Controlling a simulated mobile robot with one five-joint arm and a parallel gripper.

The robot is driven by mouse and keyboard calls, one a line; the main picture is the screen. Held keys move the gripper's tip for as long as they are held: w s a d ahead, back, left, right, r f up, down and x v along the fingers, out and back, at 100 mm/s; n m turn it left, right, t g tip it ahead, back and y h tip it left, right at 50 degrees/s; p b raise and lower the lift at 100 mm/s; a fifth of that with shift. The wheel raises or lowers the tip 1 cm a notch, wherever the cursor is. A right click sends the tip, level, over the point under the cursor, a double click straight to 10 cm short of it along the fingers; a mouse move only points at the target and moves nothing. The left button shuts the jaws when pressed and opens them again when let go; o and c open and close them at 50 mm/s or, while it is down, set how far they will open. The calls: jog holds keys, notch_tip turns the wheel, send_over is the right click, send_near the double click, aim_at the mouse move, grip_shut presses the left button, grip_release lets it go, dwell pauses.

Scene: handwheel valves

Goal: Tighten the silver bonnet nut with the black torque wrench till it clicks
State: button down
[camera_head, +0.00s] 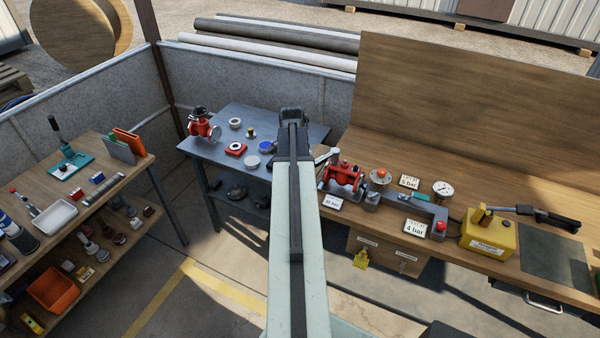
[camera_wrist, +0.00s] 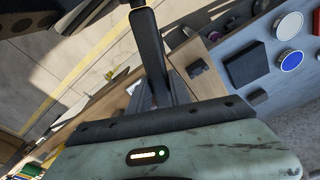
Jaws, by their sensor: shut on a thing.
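My gripper (camera_head: 291,117) is at the far end of my raised arm, over the gap between the blue-grey table and the wooden bench. In the wrist view a long black bar (camera_wrist: 149,45), which looks like the black torque wrench, stands out from my gripper, and the jaws are shut on it. Its working end is not clear. A red valve (camera_head: 344,176) sits in a grey fixture on the bench, just right of my arm. The silver bonnet nut is too small to make out. Another red valve (camera_head: 200,127) stands on the blue-grey table.
The blue-grey table (camera_head: 216,152) holds several small parts, including a blue disc (camera_wrist: 290,61). On the bench stand a round gauge (camera_head: 443,189) and a yellow pump (camera_head: 487,234) with a black-handled lever. A wooden rack (camera_head: 125,180) with tools is at left. Floor between is clear.

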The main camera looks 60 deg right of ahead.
jog(key=shift+r, duration=0.2)
jog(key=shift+r+p, duration=0.5)
jog(key=shift+p, duration=0.05)
notch_tip(320, 180, up, 5)
jog(key=p, duration=0.5)
jog(key=shift+r, duration=0.15)
